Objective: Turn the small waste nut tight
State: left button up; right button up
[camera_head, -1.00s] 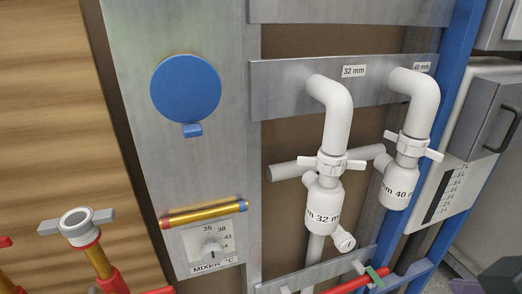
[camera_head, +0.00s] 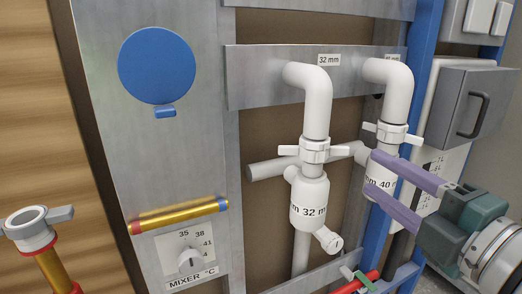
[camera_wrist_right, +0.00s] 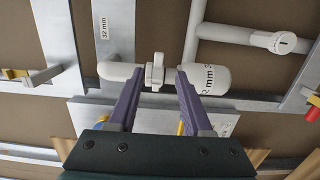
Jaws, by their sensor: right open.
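The small waste nut (camera_head: 314,151) is a white winged ring on the 32 mm trap (camera_head: 309,198), under a white elbow pipe (camera_head: 316,95); its wings point left and right. In the right wrist view the nut (camera_wrist_right: 155,70) appears between my fingertips, with the 32 mm trap (camera_wrist_right: 208,79) to its right. My right gripper (camera_head: 369,175) is open and empty, its purple fingers reaching in from the right, crossing in front of the 40 mm trap in the head view. A gap to the nut remains there. My left gripper is not in view.
The larger 40 mm nut (camera_head: 392,132) and 40 mm trap (camera_head: 379,176) stand close to the right. A blue frame post (camera_head: 420,75) and grey box (camera_head: 470,105) are farther right. A mixer dial (camera_head: 190,258) and gold bar (camera_head: 180,215) are at left.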

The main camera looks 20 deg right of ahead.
aim_at(344, 152)
jog(key=w, duration=0.9)
jog(key=shift+r, duration=0.1)
grip_shut()
dwell(0.4)
